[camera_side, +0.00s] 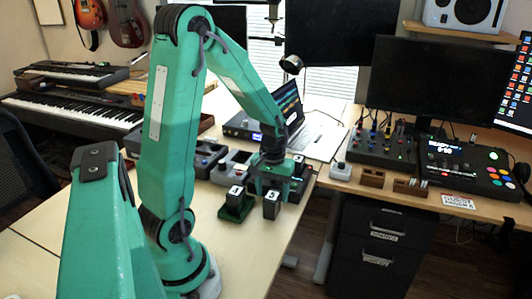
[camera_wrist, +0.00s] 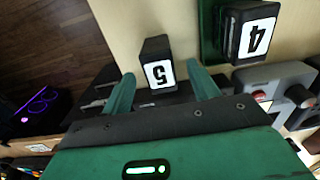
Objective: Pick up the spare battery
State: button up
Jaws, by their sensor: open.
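A black battery block with a white label reading 5 (camera_wrist: 155,55) stands on the table; it also shows in the side view (camera_side: 270,207) just below my gripper. A second black block labelled 4 (camera_wrist: 254,35) sits in a green holder (camera_wrist: 209,35), which is left of the first block in the side view (camera_side: 236,210). My gripper (camera_wrist: 161,74) is open, and in the wrist view block 5 appears between its two green fingertips, with a gap on each side. In the side view my gripper (camera_side: 273,186) points down over block 5. I cannot tell whether the fingers reach down around it.
Grey and black boxes with knobs (camera_wrist: 275,85) lie close behind the blocks. A laptop (camera_side: 310,130) and audio gear (camera_side: 385,150) stand further back and right. The table's edge is close to the right of block 5. Bare tabletop lies in front of the blocks.

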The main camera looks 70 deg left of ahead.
aim_at(272, 195)
jog(key=shift+f, duration=2.6)
jog(key=shift+c, duration=0.2)
jog(key=shift+w, duration=0.1)
jog(key=c, duration=1.2)
jog(key=shift+r, duration=0.15)
jog(key=shift+a+r, duration=0.1)
jog(key=shift+r, duration=2)
jog(key=d+r, duration=0.2)
jog(key=d, duration=0.2)
jog(key=d+r, duration=0.2)
jog(key=d, duration=0.2)
jog(key=d+r, duration=0.2)
jog(key=d, duration=0.1)
jog(key=shift+s+d+r, duration=0.3)
jog(key=shift+s+d, duration=0.05)
jog(key=shift+d, duration=0.05)
